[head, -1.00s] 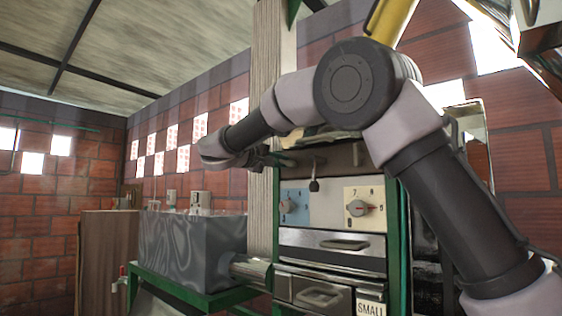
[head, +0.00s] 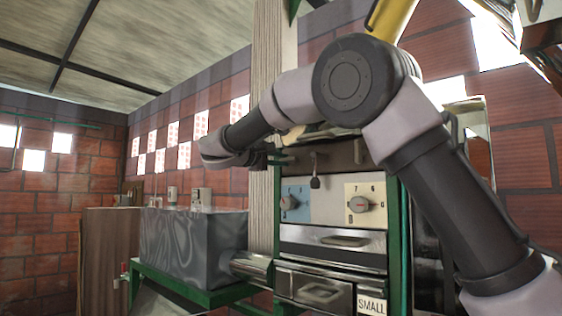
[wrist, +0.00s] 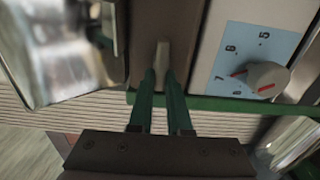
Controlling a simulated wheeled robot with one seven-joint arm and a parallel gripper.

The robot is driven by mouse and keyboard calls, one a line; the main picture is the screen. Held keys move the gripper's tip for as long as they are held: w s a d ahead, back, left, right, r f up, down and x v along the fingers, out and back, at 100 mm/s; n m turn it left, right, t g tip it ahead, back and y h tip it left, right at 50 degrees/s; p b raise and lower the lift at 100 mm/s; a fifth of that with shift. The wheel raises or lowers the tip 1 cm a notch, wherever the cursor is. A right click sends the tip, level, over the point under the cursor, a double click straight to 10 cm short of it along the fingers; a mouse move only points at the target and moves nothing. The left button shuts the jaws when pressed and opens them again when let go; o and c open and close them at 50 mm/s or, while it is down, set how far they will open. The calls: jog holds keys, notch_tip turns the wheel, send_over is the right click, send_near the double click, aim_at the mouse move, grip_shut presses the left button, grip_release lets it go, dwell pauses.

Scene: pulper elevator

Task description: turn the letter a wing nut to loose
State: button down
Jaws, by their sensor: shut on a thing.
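A pale, narrow wing nut (wrist: 163,48) stands out from a brown plate in the wrist view. My gripper (wrist: 161,72) has its two green fingers close together around the near end of this wing nut, shut on it. In the head view my gripper (head: 284,157) reaches the left part of the brown plate above the dials, and the wing nut it holds cannot be made out there. A second, dark wing nut or lever (head: 315,170) hangs on the same plate to the right, apart from my gripper. No letter beside the held nut is readable.
A blue panel with a red-marked dial (head: 291,202) and a cream panel with a similar dial (head: 359,204) sit below the plate. A wooden post (head: 263,100) stands beside my gripper. A grey metal tank (head: 190,247) is at the left.

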jog(key=shift+s+f, duration=0.1)
jog(key=shift+f, duration=0.15)
jog(key=c, duration=0.9)
grip_release()
jog(key=shift+o, duration=0.2)
jog(key=shift+d+r, duration=0.1)
jog(key=shift+r, duration=0.1)
jog(key=v, duration=1)
jog(key=shift+s+a, duration=0.3)
